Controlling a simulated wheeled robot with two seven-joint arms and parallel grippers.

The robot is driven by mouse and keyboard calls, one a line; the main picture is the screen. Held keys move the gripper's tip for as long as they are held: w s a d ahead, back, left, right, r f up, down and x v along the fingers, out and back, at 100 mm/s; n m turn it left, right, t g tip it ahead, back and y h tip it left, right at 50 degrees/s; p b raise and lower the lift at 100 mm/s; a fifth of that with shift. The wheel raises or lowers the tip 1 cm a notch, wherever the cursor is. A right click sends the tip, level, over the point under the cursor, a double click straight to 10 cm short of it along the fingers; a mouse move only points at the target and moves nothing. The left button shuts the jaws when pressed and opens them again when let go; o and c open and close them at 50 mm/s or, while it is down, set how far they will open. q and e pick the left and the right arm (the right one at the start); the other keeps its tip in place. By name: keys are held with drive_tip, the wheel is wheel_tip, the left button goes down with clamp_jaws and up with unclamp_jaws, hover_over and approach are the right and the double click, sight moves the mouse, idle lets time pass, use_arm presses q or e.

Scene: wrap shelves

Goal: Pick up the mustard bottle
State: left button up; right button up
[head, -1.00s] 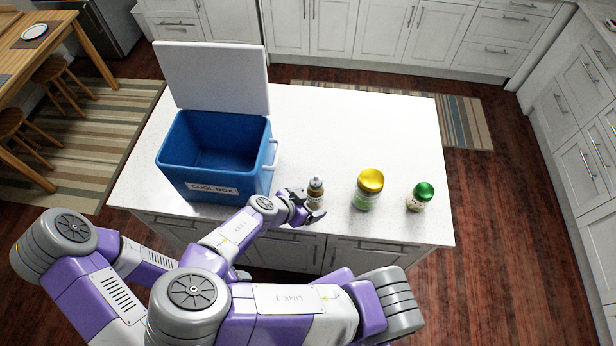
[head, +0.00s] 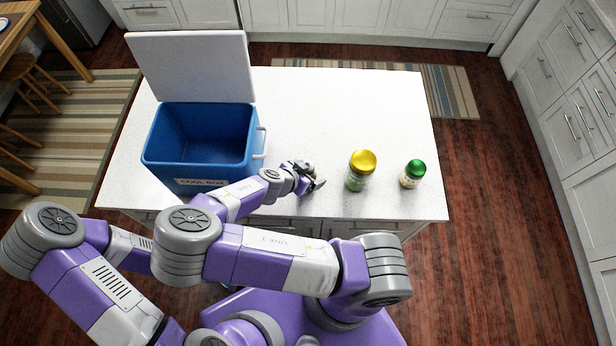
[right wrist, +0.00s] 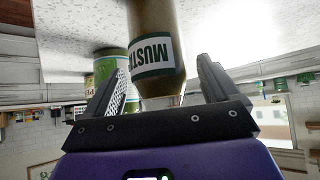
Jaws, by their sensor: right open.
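The mustard bottle (right wrist: 157,30) shows in the right wrist view, brown with a white and green label reading upside down. It stands between the two fingers of my right gripper (right wrist: 158,85), which is open, with a visible gap on the right side. In the head view my right gripper (head: 308,182) is at the counter's near edge, right of the cool box, and hides most of the bottle. My left gripper is not in view.
A blue cool box (head: 165,170) with its white lid raised stands on the left of the white counter (head: 330,110). A yellow-lidded jar (head: 360,170) and a green-lidded jar (head: 412,174) stand to the right. The counter's back is clear.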

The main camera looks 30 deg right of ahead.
drive_tip(key=shift+c, duration=0.3)
drive_tip(key=c, duration=1.3)
drive_tip(key=shift+o, duration=0.2)
drive_tip(key=shift+r, duration=0.1)
